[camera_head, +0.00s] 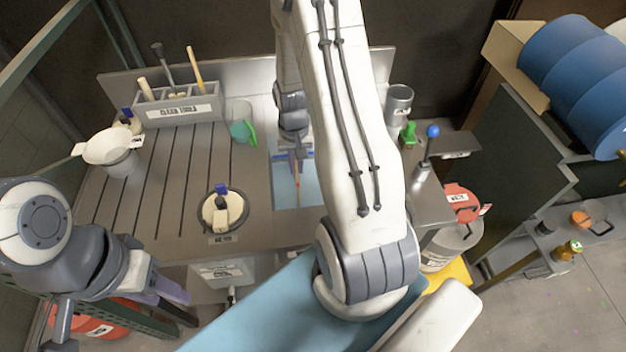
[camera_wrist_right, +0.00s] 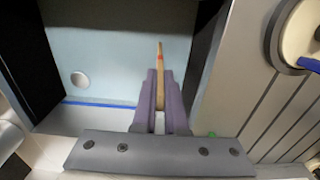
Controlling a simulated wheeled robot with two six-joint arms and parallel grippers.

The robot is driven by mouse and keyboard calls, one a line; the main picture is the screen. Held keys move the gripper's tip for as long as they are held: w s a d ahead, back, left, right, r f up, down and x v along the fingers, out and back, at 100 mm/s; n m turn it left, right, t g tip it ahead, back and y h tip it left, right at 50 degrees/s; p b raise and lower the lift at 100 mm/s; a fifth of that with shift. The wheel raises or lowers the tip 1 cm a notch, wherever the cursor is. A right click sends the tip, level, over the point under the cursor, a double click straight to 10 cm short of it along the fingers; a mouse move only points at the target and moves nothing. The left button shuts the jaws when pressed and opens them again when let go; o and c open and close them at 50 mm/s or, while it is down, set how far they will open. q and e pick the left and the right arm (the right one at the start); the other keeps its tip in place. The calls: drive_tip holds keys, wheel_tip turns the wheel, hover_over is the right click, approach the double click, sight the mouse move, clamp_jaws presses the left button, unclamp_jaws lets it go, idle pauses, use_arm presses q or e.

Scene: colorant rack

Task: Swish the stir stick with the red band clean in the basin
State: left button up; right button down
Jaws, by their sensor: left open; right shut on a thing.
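My right gripper (camera_head: 294,158) is shut on the stir stick (camera_head: 298,172), over the basin (camera_head: 287,192) of pale blue liquid. In the right wrist view the stick (camera_wrist_right: 160,80) stands out from between the purple fingers (camera_wrist_right: 157,76), and its red band shows near its far end. The basin (camera_wrist_right: 115,38) lies beyond it, with a round pale drain and a blue line along a wall. Whether the stick tip touches the liquid I cannot tell. My left gripper (camera_head: 165,290) is open and empty at the lower left, in front of the counter.
A grey tool holder (camera_head: 180,110) stands at the back left of the ribbed drainboard (camera_head: 165,195). A white bucket (camera_head: 112,150), a round lidded container (camera_head: 224,210) and a green-handled clear cup (camera_head: 240,125) stand around it. A metal cup (camera_head: 398,103) is right of the basin. My right arm hides part of the basin.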

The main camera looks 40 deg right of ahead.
drive_tip(key=s+d, duration=0.5)
drive_tip(key=d, duration=0.3)
drive_tip(key=shift+p, duration=0.3)
wheel_tip(320, 180, up, 10)
drive_tip(key=p, duration=0.8)
drive_tip(key=shift+p, duration=0.3)
drive_tip(key=shift+r, duration=0.1)
idle(0.8)
wheel_tip(320, 180, up, 12)
drive_tip(key=p, duration=1)
idle(0.3)
